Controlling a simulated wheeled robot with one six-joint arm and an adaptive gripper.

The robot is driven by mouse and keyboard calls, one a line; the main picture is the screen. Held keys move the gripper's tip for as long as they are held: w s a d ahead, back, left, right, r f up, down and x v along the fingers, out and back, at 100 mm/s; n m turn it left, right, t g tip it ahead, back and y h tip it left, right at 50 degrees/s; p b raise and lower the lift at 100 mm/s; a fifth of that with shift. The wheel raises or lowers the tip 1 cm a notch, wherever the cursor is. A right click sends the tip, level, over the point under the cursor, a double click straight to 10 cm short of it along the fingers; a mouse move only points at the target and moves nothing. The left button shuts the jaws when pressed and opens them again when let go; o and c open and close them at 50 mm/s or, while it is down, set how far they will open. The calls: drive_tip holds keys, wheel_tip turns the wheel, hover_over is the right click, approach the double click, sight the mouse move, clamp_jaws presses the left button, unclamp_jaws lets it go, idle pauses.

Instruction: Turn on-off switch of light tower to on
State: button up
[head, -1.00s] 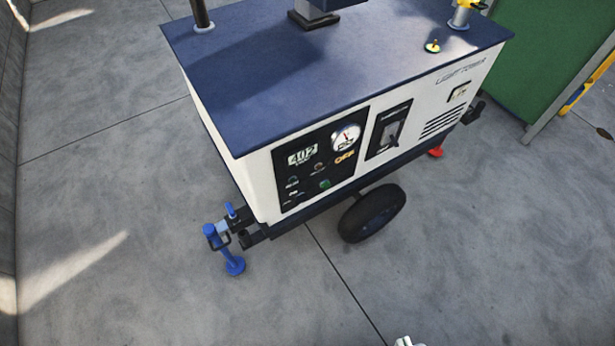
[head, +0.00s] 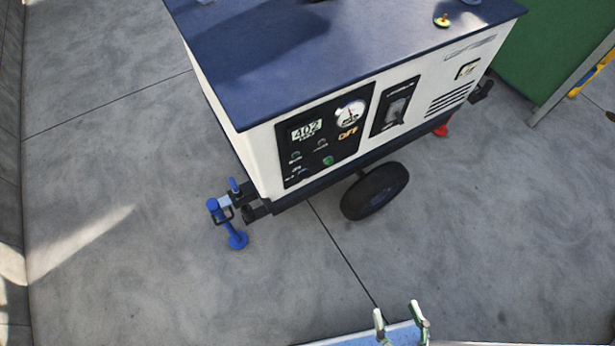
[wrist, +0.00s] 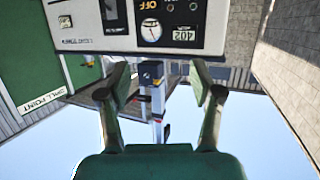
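The light tower (head: 228,137) is a white box with a dark blue top. Its front has a black panel (head: 338,160) with a display reading 402, a round gauge, an orange OFF sign and small knobs and buttons. Right of that, a black plate carries a grey switch handle (head: 397,106). I cannot tell the handle's exact setting. My gripper (head: 398,318) is at the bottom edge of the head view, apart from the tower. The wrist view shows my gripper (wrist: 160,82) with fingers spread and empty, and the tower front (wrist: 78,24) upside down beyond them.
A black wheel (head: 375,191) and a blue jack stand (head: 226,225) stick out below the tower. A green panel (head: 548,50) stands at the right. Walls (head: 12,140) rise at the left. The concrete floor before the tower is clear.

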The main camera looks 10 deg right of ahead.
drive_tip(key=w+f, duration=0.6)
drive_tip(key=f, duration=0.2)
drive_tip(key=n+g+y, duration=0.2)
drive_tip(key=n+y, duration=0.2)
drive_tip(key=y, duration=0.1)
approach(306, 175)
drive_tip(key=x, duration=0.7)
drive_tip(key=shift+w+a+f, duration=0.15)
drive_tip(key=shift+w+a, duration=0.05)
drive_tip(key=shift+w, duration=0.05)
drive_tip(key=c, duration=1.2)
drive_tip(key=shift+o, duration=0.2)
